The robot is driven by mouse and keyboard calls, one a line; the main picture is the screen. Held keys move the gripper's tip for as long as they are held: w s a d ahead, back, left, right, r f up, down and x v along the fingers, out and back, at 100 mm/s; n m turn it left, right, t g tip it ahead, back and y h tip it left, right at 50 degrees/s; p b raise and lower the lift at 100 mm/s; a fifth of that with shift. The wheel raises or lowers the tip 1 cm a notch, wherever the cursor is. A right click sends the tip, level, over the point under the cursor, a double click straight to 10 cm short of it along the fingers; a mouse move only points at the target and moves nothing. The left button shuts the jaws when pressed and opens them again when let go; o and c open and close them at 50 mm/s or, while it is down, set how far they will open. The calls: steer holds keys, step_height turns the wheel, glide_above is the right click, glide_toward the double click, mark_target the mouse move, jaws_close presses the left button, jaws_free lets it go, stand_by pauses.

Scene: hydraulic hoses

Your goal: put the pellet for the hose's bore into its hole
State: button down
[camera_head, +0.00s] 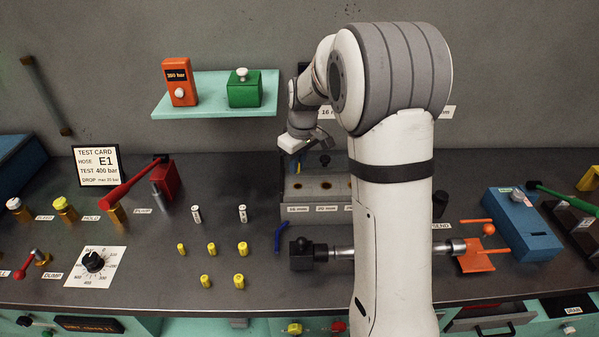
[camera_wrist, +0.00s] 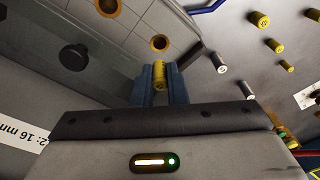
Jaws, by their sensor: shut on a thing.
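My gripper (camera_wrist: 160,84) shows in the wrist view with its blue fingers shut on a yellow pellet (camera_wrist: 160,68). One dark hole with an orange rim (camera_wrist: 160,43) lies just beyond the pellet, and another (camera_wrist: 107,7) is further up. I cannot tell the pellet's height above the block. The fingers and held pellet are not clear there.
Several yellow pellets (camera_head: 212,249) and two silver ones (camera_head: 242,213) stand left of the block. A blue stick (camera_head: 279,237) and a black-ended metal rod (camera_head: 340,252) lie in front. A test card (camera_head: 97,165) reads hose E1, 400 bar. A teal shelf (camera_head: 213,110) is behind.

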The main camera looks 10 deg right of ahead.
step_height(320, 180, down, 4)
steer(key=shift+r+p, duration=0.1)
steer(key=shift+p, duration=0.2)
steer(key=shift+s, duration=0.1)
steer(key=shift+f+b, duration=0.55)
steer(key=c, duration=1.5)
jaws_free()
steer(key=shift+o, duration=0.2)
